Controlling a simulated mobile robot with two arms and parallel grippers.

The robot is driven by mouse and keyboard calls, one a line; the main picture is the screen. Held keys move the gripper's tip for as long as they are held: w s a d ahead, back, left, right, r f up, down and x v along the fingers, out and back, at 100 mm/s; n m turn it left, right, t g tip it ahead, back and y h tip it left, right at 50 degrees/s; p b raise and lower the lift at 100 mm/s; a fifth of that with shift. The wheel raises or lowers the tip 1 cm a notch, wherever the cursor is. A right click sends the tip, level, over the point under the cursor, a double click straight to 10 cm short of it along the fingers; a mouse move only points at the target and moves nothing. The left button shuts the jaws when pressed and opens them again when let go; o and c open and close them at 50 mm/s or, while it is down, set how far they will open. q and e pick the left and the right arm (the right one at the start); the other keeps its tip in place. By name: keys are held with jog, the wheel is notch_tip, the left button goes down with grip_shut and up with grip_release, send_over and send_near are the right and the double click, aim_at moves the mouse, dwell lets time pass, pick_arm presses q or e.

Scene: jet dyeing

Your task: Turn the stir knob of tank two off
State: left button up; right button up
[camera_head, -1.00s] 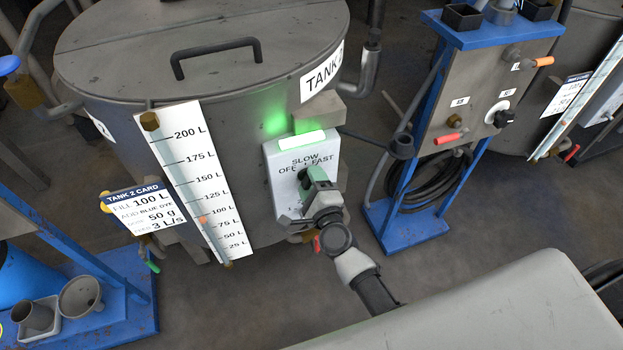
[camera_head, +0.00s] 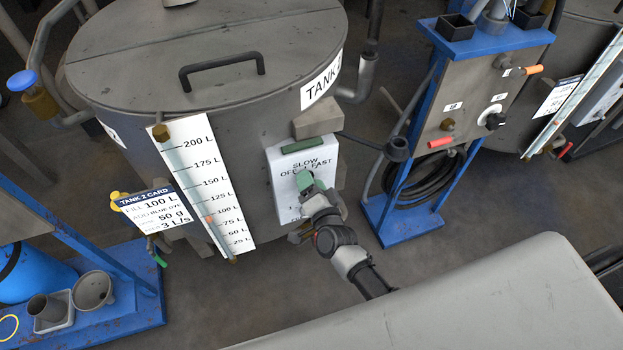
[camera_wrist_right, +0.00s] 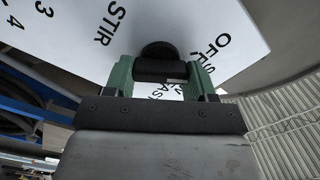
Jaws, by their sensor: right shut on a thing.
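Tank two (camera_head: 262,125) is a large grey tank with a lid and a "TANK 2" label. On its front is a white stir panel (camera_head: 285,205) marked SLOW, OFF and FAST, with an unlit dark green lamp bar (camera_head: 309,143) on top. My right gripper (camera_head: 304,181) is at the panel and hides the knob in the head view. In the right wrist view, its green fingers (camera_wrist_right: 160,74) are shut on the black stir knob (camera_wrist_right: 158,50), one on each side. The knob's pointer is hard to make out. My left gripper is not in view.
A level scale (camera_head: 205,185) and a tank 2 card (camera_head: 155,208) hang left of the panel. A blue stand (camera_head: 415,215) with valves and a coiled hose is on the right. Another blue stand (camera_head: 120,300) with a funnel is lower left.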

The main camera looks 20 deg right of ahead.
jog(key=shift+n+p, duration=0.65)
jog(key=shift+n, duration=0.95)
jog(key=o, duration=0.9)
jog(key=shift+s, duration=0.1)
jog(key=s, duration=1)
jog(key=shift+s+d, duration=0.1)
jog(key=shift+s, duration=0.2)
